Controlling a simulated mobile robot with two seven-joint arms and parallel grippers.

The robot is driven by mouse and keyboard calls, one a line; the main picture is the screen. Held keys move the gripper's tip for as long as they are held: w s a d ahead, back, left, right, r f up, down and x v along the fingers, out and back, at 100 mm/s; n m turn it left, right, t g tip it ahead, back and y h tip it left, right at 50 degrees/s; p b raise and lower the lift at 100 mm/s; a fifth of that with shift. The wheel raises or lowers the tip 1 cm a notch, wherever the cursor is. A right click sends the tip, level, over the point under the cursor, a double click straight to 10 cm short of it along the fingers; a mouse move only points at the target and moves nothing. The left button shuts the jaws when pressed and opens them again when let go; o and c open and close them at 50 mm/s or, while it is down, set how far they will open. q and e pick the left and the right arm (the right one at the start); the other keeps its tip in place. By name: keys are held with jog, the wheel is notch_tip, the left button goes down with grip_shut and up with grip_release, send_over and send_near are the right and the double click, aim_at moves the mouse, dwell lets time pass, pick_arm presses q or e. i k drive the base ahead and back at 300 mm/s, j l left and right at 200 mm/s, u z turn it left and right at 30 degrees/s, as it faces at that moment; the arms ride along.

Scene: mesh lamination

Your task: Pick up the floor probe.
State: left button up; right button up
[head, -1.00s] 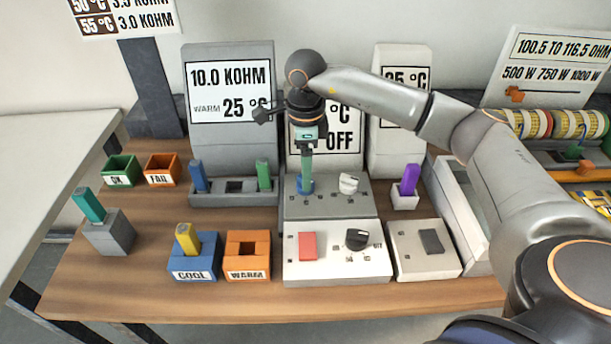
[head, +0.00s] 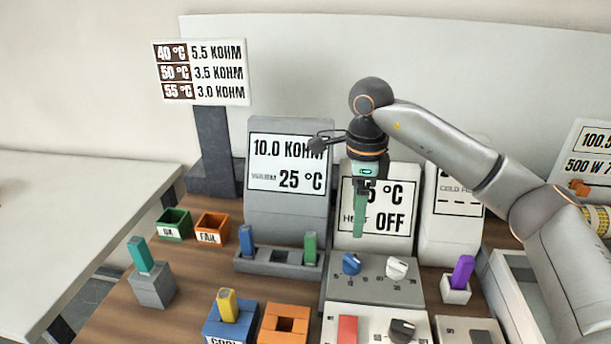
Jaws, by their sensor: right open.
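No probe carries a readable "floor" label, so I cannot tell which is the floor probe. A teal probe (head: 140,255) stands in a grey block (head: 152,289) at the left. A yellow probe (head: 227,306) stands in the blue COOL block (head: 216,325). A blue probe (head: 246,240) and a green probe (head: 310,247) stand in a grey rack (head: 268,267). A purple probe (head: 462,271) stands in a small white holder (head: 455,291). My right gripper (head: 359,232) is open and empty, pointing down above the blue knob (head: 351,264). My left gripper is out of view.
The grey panel (head: 378,290) has blue and white knobs. Behind it stand display boards (head: 285,163), one reading 10.0 KOHM and 25 °C. Green (head: 172,225) and orange (head: 211,229) bins sit back left. An orange block (head: 285,323) is beside COOL. My right arm spans the right side.

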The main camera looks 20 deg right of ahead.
aim_at(227, 299)
jog(key=k, duration=1)
